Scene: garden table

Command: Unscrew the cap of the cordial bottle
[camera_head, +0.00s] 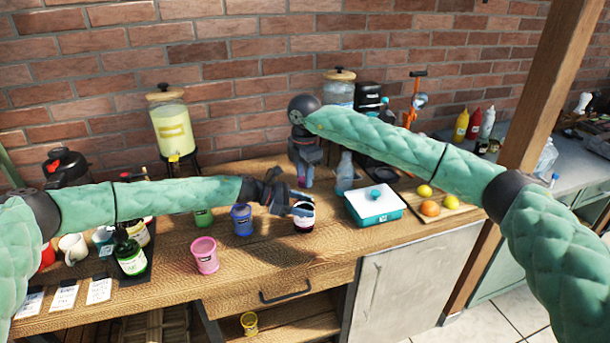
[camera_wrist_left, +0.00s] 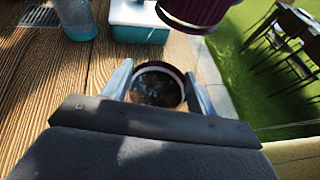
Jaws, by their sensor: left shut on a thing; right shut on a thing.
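My left gripper (camera_head: 290,200) is low over the middle of the table. It is shut on a dark, round container with a purple rim (camera_wrist_left: 157,88), whose dark top lies between the fingers in the left wrist view. A dark container with a pale band (camera_head: 303,222) shows at its fingertips in the head view. My right gripper (camera_head: 303,165) is just behind and above, pointing down and shut on a small purple thing (camera_head: 302,183), mostly hidden. A purple round piece (camera_wrist_left: 195,12) is cut off by the wrist view's top edge. I cannot tell which part is the cordial bottle's cap.
A white and teal box (camera_head: 375,207) and a board with fruit (camera_head: 445,208) are on the right. A bluish tumbler (camera_head: 345,172) stands behind. A blue cup (camera_head: 242,220), a pink cup (camera_head: 204,255) and a green bottle (camera_head: 131,258) stand left. The front-middle tabletop is clear.

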